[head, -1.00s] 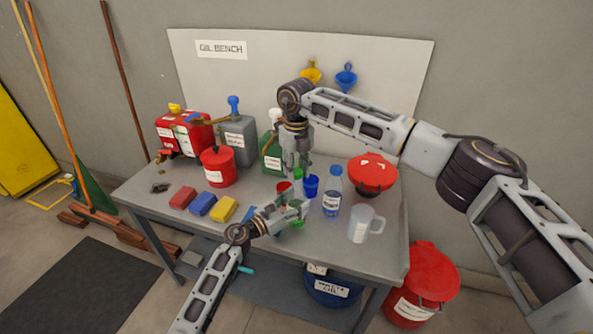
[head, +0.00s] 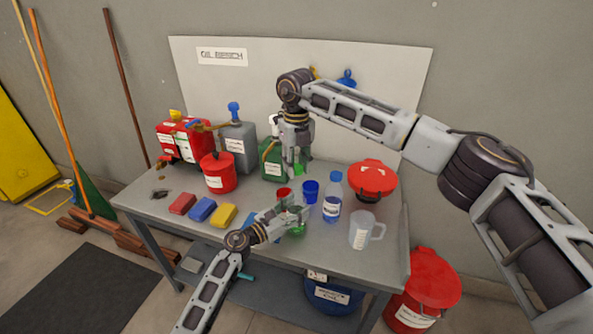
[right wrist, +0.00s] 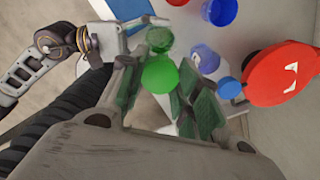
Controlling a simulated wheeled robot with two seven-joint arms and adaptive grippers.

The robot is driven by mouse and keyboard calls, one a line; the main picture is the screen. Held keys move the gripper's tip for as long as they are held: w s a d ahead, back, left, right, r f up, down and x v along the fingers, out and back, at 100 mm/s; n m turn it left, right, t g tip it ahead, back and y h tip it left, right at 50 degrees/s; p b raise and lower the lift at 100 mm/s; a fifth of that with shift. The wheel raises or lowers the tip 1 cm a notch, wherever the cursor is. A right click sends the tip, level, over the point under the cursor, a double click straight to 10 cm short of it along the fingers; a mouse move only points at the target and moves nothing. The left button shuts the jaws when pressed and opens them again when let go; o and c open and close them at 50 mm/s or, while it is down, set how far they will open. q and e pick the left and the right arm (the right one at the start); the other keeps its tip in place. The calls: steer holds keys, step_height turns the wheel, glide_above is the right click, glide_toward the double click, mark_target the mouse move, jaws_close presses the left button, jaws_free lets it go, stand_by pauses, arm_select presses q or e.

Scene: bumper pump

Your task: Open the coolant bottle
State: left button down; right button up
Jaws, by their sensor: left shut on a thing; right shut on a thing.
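The coolant bottle (head: 297,231) is a small translucent green bottle low over the front of the bench in the head view, largely hidden by my left gripper (head: 292,216), which is shut on it. Its green body also shows in the right wrist view (right wrist: 160,39). My right gripper (head: 298,168) is above and behind it, pointing down, shut on a round green cap (head: 298,170). In the right wrist view the cap (right wrist: 160,75) sits between the finger pads, apart from the bottle in the head view.
Red, blue and yellow blocks (head: 223,215) lie left. Behind are a green jug (head: 272,160), canisters and a red lidded container (head: 372,180).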

arm_select(q)
steer(key=shift+c, duration=1.9)
jaws_free()
steer(key=v, duration=1.2)
